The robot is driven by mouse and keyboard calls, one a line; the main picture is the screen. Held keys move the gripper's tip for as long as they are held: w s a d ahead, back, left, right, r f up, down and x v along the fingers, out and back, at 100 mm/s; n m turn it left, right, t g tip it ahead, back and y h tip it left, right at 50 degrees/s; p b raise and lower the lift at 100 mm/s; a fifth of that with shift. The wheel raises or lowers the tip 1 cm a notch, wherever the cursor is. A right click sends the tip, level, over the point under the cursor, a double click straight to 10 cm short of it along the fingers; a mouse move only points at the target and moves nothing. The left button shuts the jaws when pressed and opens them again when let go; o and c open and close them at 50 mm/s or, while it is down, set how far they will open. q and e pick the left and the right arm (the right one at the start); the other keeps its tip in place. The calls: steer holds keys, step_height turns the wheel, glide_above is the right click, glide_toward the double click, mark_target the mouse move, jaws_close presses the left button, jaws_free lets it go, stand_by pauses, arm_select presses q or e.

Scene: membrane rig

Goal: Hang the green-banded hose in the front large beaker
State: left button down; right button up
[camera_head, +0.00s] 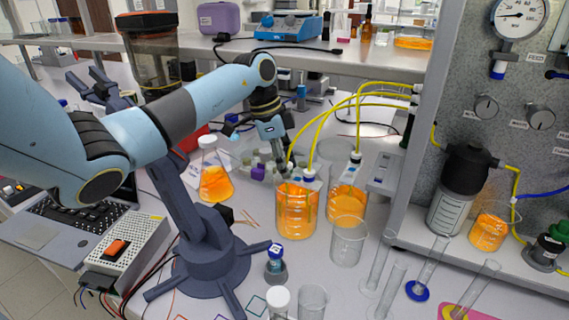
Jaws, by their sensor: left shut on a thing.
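Two large beakers hold orange liquid: the front large beaker (297,228) and a second one (348,208) behind it to the right. Yellow hoses (326,112) arch over from the panel on the right. One comes down to my left gripper (282,166), which is shut on it at the rear left rim of the front beaker. I cannot make out a green band; the gripper hides that part. Another hose ends at a blue-purple collar (309,176) over the front beaker. A third ends at a dark collar (356,157) at the rear beaker. My right gripper is not in view.
An empty beaker (348,244) stands front right of the large beakers. An orange flask (215,182) stands to their left. Glass cylinders (430,264) stand front right. A small blue-capped bottle (276,262) is in front. A shelf (390,63) runs across the back.

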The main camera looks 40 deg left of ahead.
arm_select(q)
steer(key=shift+f, duration=0.1)
steer(key=c, duration=1.1)
jaws_free()
steer(key=shift+o, duration=0.4)
steer(key=v, duration=1.2)
steer(key=shift+f, duration=0.1)
